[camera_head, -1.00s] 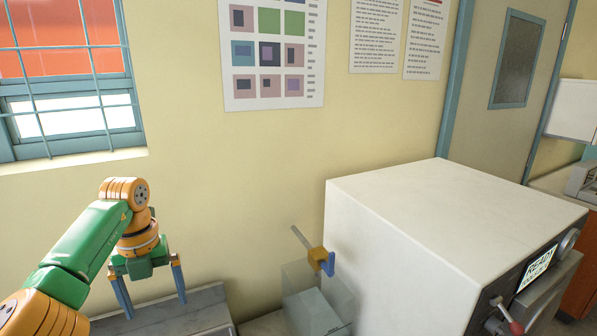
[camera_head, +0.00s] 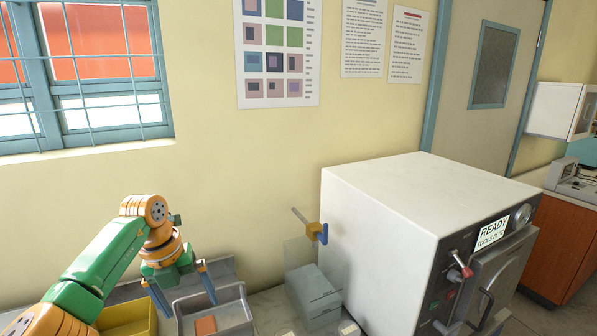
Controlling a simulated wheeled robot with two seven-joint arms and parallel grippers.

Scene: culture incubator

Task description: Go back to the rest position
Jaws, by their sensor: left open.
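My left gripper (camera_head: 182,290) hangs from the green and orange left arm at the lower left. Its two blue fingers are spread apart and point down, with nothing visible between them. It is above or in front of a grey metal bin (camera_head: 236,303) and a yellow bin (camera_head: 128,318); the exact height is hard to tell. My right gripper is not in view. The white incubator (camera_head: 420,215) stands at the right with a sign reading READY (camera_head: 492,232). Its front door (camera_head: 505,275) appears shut.
An orange-brown block (camera_head: 205,326) lies in the grey bin. A barred window (camera_head: 100,75) is at the left. Floor shows at the lower right.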

